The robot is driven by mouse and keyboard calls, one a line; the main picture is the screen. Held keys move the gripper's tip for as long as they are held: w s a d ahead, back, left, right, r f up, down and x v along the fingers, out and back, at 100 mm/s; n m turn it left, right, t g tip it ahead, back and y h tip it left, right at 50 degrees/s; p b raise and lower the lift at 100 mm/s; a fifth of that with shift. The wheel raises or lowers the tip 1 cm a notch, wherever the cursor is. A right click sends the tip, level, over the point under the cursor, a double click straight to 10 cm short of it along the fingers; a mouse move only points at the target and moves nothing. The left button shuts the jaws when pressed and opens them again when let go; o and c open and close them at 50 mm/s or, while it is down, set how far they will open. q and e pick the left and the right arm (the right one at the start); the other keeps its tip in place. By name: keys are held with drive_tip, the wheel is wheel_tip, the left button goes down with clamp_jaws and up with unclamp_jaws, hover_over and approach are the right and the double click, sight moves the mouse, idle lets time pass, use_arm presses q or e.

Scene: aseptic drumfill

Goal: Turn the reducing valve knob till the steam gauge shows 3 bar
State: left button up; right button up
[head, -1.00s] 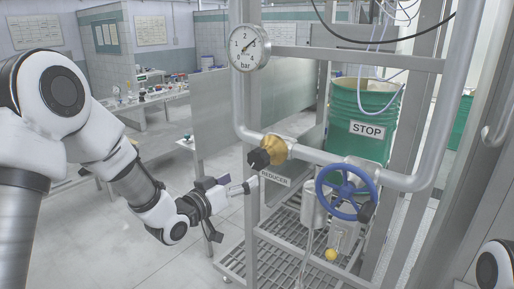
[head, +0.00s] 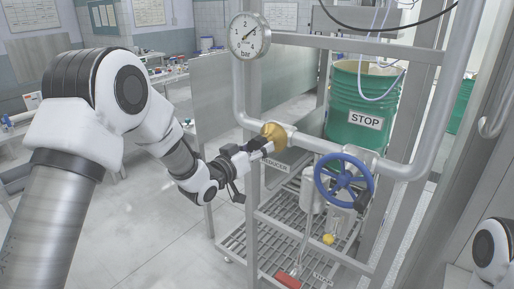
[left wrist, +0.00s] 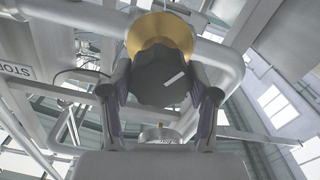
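The black reducing valve knob (left wrist: 160,78) with a white mark sits in front of its brass body (left wrist: 160,35) in the left wrist view. In the head view the brass body (head: 275,136) is on the pipe, and the knob is mostly hidden by my gripper. My left gripper (head: 262,146) is at the knob. Its fingers (left wrist: 160,85) stand open on either side of the knob; contact is not clear. The round steam gauge (head: 249,36) is above, its needle pointing to the upper right; the exact reading is too small to tell. My right gripper is out of view.
A blue handwheel (head: 343,181) is right of the reducer on the same frame. A metal grating (head: 262,245) lies below. Open floor (head: 150,240) is at the left.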

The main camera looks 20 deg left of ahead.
use_arm(q)
drive_tip(key=shift+f+m+b, duration=0.25)
drive_tip(key=shift+m+b, duration=0.95)
drive_tip(key=shift+b, duration=0.4)
drive_tip(key=shift+c, duration=0.4)
drive_tip(key=shift+r+m, duration=0.2)
drive_tip(key=shift+m, duration=0.1)
drive_tip(key=shift+r, duration=0.1)
drive_tip(key=o, duration=1.2)
drive_tip(key=shift+c, duration=0.2)
drive_tip(key=v, duration=1.2)
